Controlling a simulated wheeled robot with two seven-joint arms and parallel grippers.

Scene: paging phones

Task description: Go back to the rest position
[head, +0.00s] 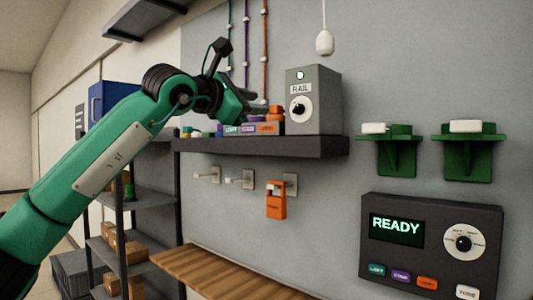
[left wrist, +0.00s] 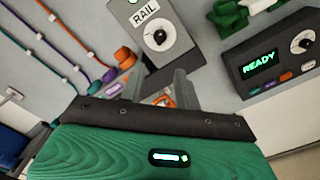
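My left gripper (head: 258,106) is raised in front of the shelf, left of the grey RAIL box (head: 318,112). In the left wrist view its two fingers (left wrist: 160,84) stand apart with nothing held between them. An orange handset (head: 276,203) hangs on the right wall hook below the shelf; part of it shows beyond the fingers in the left wrist view (left wrist: 163,101). Orange, purple and teal pieces sit on the shelf beside the RAIL box, partly hidden by my gripper. My right gripper is in neither view.
The dark wall shelf (head: 260,147) lies close under my left gripper. Two green brackets (head: 390,150) with white pieces are at right, above a console (head: 430,245) reading READY. A wooden bench (head: 225,278) and a rack with boxes (head: 130,245) stand below. A white pendant (head: 324,43) hangs above.

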